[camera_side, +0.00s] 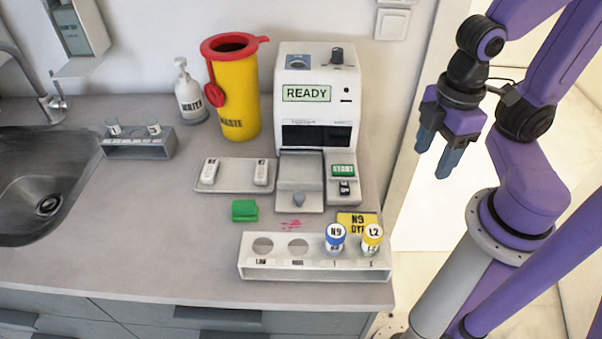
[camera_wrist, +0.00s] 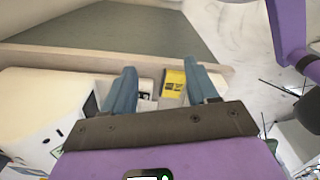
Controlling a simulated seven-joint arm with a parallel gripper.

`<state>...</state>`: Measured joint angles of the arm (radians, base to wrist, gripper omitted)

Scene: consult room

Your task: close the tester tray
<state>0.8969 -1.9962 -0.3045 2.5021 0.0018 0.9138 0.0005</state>
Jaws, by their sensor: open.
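The tester (camera_side: 316,95) is a white machine against the back wall, with a green display reading READY. Its tray (camera_side: 299,178) sticks out at the front, low down, and stands open. I see nothing lying in the tray. My gripper (camera_side: 433,158) is open and empty, up in the air to the right of the tester, apart from everything. In the wrist view its two blue fingers (camera_wrist: 162,95) are spread, with the tester's white body (camera_wrist: 38,110) to their left.
A rack (camera_side: 255,270) with vials N9 and L2 stands in front of the tray. A yellow card (camera_side: 352,220), a green block (camera_side: 244,210) and a pink smear (camera_side: 291,224) lie nearby. A flat tray (camera_side: 235,187) with two white cassettes and a yellow waste bin (camera_side: 235,100) stand left.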

